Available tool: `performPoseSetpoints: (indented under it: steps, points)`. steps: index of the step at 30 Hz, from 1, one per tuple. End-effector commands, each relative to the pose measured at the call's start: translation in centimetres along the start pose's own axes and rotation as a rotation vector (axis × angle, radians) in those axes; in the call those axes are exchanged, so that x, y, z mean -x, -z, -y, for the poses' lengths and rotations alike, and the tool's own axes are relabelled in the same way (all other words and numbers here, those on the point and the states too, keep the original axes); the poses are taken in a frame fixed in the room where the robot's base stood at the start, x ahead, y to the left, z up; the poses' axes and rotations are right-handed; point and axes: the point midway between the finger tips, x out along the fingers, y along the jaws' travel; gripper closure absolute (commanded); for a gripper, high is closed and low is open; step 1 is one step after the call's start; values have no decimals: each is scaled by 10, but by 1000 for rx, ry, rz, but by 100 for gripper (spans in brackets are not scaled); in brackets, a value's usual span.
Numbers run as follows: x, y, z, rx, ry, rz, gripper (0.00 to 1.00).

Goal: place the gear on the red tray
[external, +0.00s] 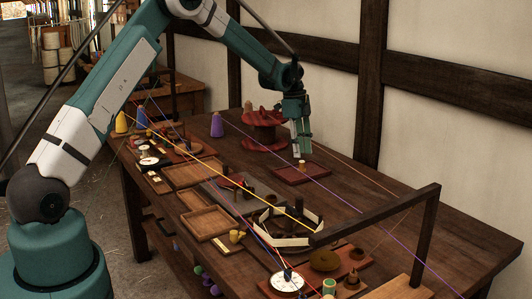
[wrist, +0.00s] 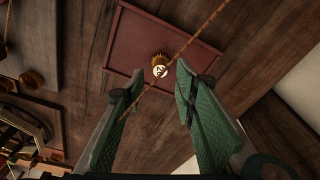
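The red tray (external: 287,176) lies flat on the table towards the wall; it fills the upper middle of the wrist view (wrist: 122,55). A small brass-coloured toothed piece with a pale face, which looks like the gear (wrist: 160,66), rests on the tray, inside its rim. It also shows in the external view (external: 302,165), close to the fingertips. My gripper (external: 303,152) points down above the tray. In the wrist view its green fingers (wrist: 158,82) are spread apart with nothing held between them, and the gear shows beyond their tips.
A tan rope (wrist: 187,43) crosses the wrist view over the tray and between the fingers. A purple rope (external: 345,203) runs close to the tray. A red spool (external: 262,130) stands behind-left. Wooden trays (external: 210,222) and a dark frame (external: 430,235) stand nearer the camera.

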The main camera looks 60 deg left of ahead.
Motion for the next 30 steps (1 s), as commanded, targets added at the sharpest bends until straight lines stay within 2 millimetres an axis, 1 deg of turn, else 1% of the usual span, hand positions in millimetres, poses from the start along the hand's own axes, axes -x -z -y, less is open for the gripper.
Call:
performPoseSetpoints:
  steps: [1, 6, 12, 18, 30]
  points:
    - [10, 0, 0, 0, 0, 0, 71]
    - [36, 0, 0, 1, 0, 0, 71]
    - [58, 0, 0, 0, 0, 0, 71]
    - [66, 0, 0, 0, 0, 0, 71]
    - [66, 0, 0, 0, 0, 0, 71]
